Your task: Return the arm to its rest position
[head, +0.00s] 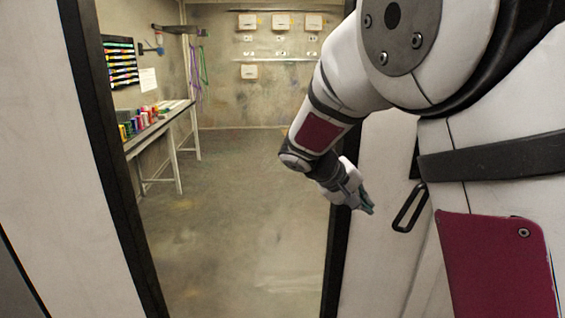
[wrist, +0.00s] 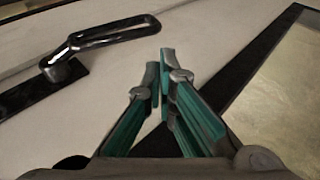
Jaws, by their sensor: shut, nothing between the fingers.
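My gripper (head: 366,205) hangs at the end of my arm in the head view, just left of a black door handle (head: 410,207) on a white door panel (head: 385,150). In the wrist view my gripper (wrist: 160,62) is shut, its green-sided fingers together with nothing between them. The same handle (wrist: 125,35) shows at the upper left there, apart from the fingertips. My arm reaches down from the upper right of the head view.
An open doorway with a dark frame (head: 105,160) leads into a booth with bare concrete floor (head: 235,220). A table (head: 165,125) with several coloured cans (head: 140,120) stands along its left wall. Small white boxes (head: 279,22) hang on the back wall.

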